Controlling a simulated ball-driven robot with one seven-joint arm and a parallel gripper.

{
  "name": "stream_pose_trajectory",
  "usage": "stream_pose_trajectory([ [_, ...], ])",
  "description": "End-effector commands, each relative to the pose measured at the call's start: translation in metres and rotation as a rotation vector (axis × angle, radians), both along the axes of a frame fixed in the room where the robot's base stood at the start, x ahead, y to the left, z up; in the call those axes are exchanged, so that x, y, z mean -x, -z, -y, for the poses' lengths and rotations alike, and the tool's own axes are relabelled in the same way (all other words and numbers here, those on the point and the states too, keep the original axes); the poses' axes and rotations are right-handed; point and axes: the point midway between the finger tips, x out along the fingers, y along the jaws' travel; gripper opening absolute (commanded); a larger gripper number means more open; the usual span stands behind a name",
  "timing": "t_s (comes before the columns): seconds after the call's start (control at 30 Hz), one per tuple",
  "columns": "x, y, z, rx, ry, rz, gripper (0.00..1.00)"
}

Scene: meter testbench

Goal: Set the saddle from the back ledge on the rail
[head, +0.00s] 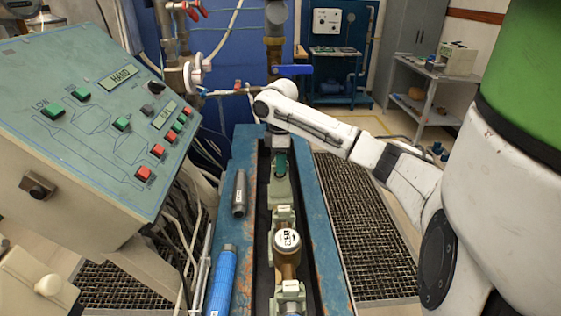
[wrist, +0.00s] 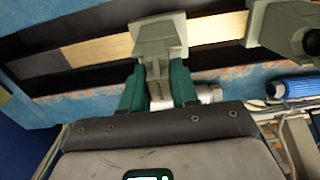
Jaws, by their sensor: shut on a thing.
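My gripper (wrist: 158,88) has green fingers and is shut on the stem of a pale grey-green saddle (wrist: 160,38). The saddle's broad block lies across the yellowish rail (wrist: 100,48) in the wrist view; I cannot tell whether it touches the rail. In the head view my gripper (head: 280,162) is at the far end of the blue bench, with the held saddle (head: 282,190) just below it. Another saddle (wrist: 283,30) stands to the right in the wrist view. A brass meter (head: 287,250) sits on the bench's centre line, nearer me.
A grey cylinder (head: 240,193) and a blue cylinder (head: 222,280) lie on the bench's left side (head: 243,150). The control panel (head: 100,110) stands at left. Pipes and a blue-handled valve (head: 293,70) rise behind the bench. Floor grating (head: 360,220) lies at right.

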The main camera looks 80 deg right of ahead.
Motion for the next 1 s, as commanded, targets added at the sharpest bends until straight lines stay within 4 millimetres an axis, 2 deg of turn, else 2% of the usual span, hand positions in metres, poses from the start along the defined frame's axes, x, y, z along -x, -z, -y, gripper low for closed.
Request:
stream_pose_trajectory([
  [0.37, -0.0002, 0.0006, 0.0006, 0.003, 0.000, 0.002, 0.00],
  [0.4, -0.0002, 0.0006, 0.0006, 0.002, 0.000, 0.002, 0.33],
  [0.6, -0.0001, 0.0012, 0.0003, 0.001, 0.000, 0.000, 0.52],
  [0.7, -0.0001, 0.0015, 0.0002, 0.001, 0.000, 0.000, 0.59],
  [0.87, 0.0000, 0.0032, -0.0005, -0.002, 0.000, -0.001, 0.59],
  [1.0, -0.0001, -0.0033, -0.0003, -0.002, 0.000, -0.001, 0.59],
])
